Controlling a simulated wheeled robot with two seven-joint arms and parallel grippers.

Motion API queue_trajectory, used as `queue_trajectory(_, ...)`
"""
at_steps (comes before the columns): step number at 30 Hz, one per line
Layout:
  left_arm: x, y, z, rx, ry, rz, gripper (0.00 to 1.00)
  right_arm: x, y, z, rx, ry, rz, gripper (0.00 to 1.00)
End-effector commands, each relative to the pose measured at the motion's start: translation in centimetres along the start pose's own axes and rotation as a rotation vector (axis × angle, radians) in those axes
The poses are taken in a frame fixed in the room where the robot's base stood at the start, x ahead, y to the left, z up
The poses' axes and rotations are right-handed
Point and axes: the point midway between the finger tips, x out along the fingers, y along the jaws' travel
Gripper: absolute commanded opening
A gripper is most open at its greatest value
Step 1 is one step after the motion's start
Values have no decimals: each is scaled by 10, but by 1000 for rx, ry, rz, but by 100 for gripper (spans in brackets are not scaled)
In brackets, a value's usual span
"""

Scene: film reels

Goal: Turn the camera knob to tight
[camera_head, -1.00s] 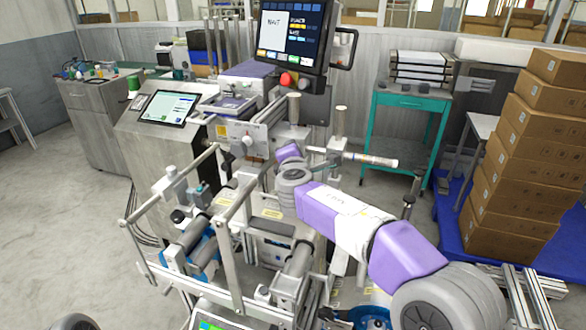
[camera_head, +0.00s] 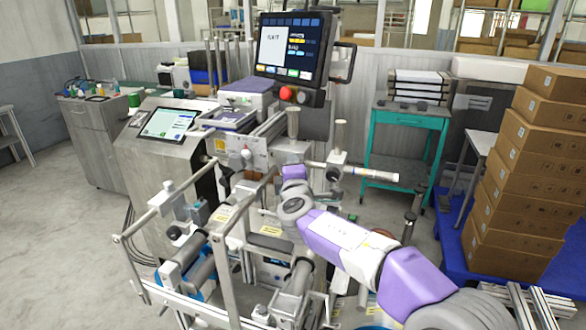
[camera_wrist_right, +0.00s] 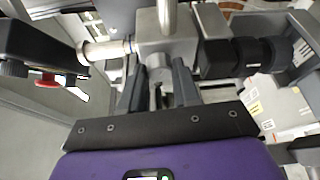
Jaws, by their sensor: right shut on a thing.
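A grey metal clamp block (camera_head: 335,172) sits on an upright post (camera_head: 339,136) and carries a horizontal light-coloured rod (camera_head: 372,174). My right gripper (camera_head: 319,170) reaches this block from the left, small and partly hidden by its own wrist. In the right wrist view the block (camera_wrist_right: 172,46) is close ahead, with a short round metal knob (camera_wrist_right: 159,66) facing me. The dark fingers of my right gripper (camera_wrist_right: 157,82) are closed on both sides of the knob. The knob's markings and turn angle cannot be read. My left gripper is out of view.
A monitor (camera_head: 292,50) with a red button (camera_head: 287,93) stands behind the block. Machine rollers and rails (camera_head: 195,262) lie in front and left. A teal cart (camera_head: 405,140) and stacked cardboard boxes (camera_head: 530,160) stand to the right. Open floor shows at the left.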

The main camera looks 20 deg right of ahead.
Motion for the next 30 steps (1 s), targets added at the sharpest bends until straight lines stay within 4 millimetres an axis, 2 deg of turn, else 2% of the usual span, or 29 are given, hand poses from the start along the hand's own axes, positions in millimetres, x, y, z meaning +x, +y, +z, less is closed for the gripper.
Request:
queue_trajectory(5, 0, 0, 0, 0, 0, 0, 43, 0, 0, 0, 0, -1, 0, 1)
queue_trajectory(6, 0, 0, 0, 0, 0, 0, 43, 0, 0, 0, 0, -1, 0, 33)
queue_trajectory(11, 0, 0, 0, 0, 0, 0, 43, 0, 0, 0, 0, -1, 0, 57)
queue_trajectory(22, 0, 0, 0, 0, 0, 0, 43, -6, 1, 0, 0, -1, 0, 57)
queue_trajectory(30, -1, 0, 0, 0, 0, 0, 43, -45, 1, 0, 0, 1, 1, 57)
